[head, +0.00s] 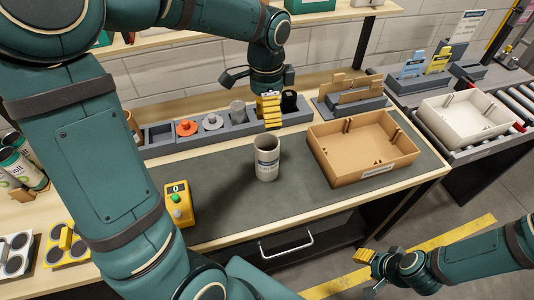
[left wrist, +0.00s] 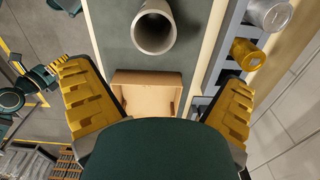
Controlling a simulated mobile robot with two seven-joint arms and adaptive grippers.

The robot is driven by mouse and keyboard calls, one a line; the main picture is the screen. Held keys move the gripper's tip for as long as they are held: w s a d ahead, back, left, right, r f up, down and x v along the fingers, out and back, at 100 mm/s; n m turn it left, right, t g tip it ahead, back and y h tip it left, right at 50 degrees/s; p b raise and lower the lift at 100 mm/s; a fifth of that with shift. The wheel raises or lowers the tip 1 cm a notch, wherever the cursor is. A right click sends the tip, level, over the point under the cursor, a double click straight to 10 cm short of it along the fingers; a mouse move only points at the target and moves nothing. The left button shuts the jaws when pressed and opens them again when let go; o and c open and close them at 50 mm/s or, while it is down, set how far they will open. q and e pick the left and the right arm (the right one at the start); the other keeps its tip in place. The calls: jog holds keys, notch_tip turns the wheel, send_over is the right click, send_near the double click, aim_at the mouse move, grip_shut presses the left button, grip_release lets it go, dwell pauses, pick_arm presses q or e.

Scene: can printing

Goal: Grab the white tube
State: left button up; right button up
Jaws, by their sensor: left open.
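My left gripper (head: 268,110) has yellow ribbed fingers, spread wide and empty. It appears behind and above the tube, in front of the grey rack, and does not touch the tube. My right gripper (head: 378,256) is off the bench's front side, away from the tube; its opening is unclear.
An open cardboard box (head: 362,149) stands right of the tube. The grey rack (head: 160,145) along the back holds discs and cans. A yellow button box (head: 180,204) is front left. A white crate (head: 466,119) sits on rollers at right. The mat around the tube is clear.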

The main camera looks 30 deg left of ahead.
pick_arm(q)
jog(key=b, duration=0.1)
send_near(267, 148)
jog(key=shift+s+d+f, duration=0.35)
jog(key=shift+s, duration=0.2)
jog(key=shift+s+d+f, duration=0.3)
jog(key=shift+s+f, duration=0.05)
jog(key=shift+s, duration=0.2)
jog(key=f, duration=0.2)
jog(key=f+b, duration=0.1)
jog(key=f, duration=0.2)
jog(key=shift+s+d, duration=0.15)
jog(key=shift+s, duration=0.05)
pick_arm(e)
jog(key=shift+s+f, duration=0.3)
jog(key=shift+f, duration=0.3)
jog(key=shift+s+f, duration=0.25)
jog(key=shift+f, duration=0.35)
pick_arm(q)
jog(key=c, duration=1.3)
